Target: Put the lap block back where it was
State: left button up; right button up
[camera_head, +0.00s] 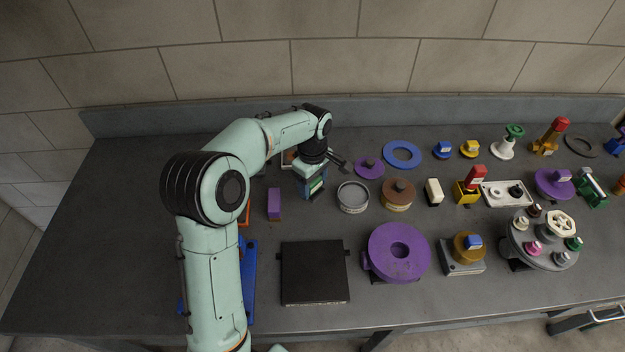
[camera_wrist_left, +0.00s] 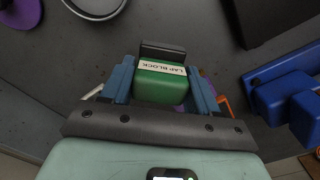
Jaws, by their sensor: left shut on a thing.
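The lap block is a green block with a white label reading "LAP BLOCK" and shows large in the left wrist view (camera_wrist_left: 160,88). My left gripper (camera_wrist_left: 162,80) is shut on it, with a blue finger on each side. In the head view the green lap block (camera_head: 316,186) shows under my left wrist, over the back middle of the bench. I cannot tell whether it touches the bench top. My right gripper is not in view.
A purple block (camera_head: 274,203) stands left of the gripper, and a round grey dish (camera_head: 352,197) stands right. A black flat box (camera_head: 314,272) lies in front. Blue parts (camera_head: 250,282) are partly hidden behind my left arm. Several fixtures crowd the right; the far left bench is clear.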

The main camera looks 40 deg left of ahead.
aim_at(312, 195)
pick_arm(q)
notch_tip(312, 195, down, 5)
jog(key=shift+s+f+b, duration=0.15)
jog(key=shift+b, duration=0.85)
jog(key=shift+f, duration=0.55)
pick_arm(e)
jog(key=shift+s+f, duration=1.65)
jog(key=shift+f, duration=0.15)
pick_arm(q)
jog(key=shift+f+b, duration=0.4)
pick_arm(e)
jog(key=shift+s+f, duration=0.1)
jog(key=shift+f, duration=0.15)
pick_arm(q)
jog(key=o, duration=1)
jog(key=o, duration=0.5)
jog(key=shift+o, duration=0.2)
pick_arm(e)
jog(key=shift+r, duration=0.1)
